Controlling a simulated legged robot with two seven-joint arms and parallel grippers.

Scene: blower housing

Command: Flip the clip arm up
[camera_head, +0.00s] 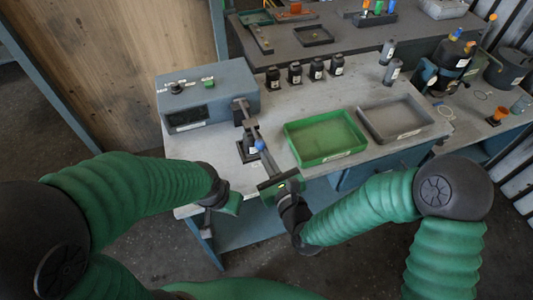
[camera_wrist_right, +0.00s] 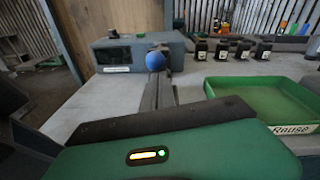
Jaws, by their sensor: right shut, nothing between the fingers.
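The ball (camera_wrist_right: 157,63) also shows in the right wrist view, just beyond my fingers. A small dark part with a white label (camera_head: 248,149) stands beside the bar. My right gripper (camera_head: 268,180) is shut and empty, just in front of the ball near the bench's front edge; whether they touch is unclear. My left gripper (camera_head: 230,204) is at the front edge, its fingers not clearly visible.
A green tray (camera_head: 325,158) and a grey tray (camera_head: 416,132) lie on the bench to the right. Several black bottles (camera_head: 295,73) stand in a row at the back. The bench top (camera_head: 212,147) is clear left of the clip arm.

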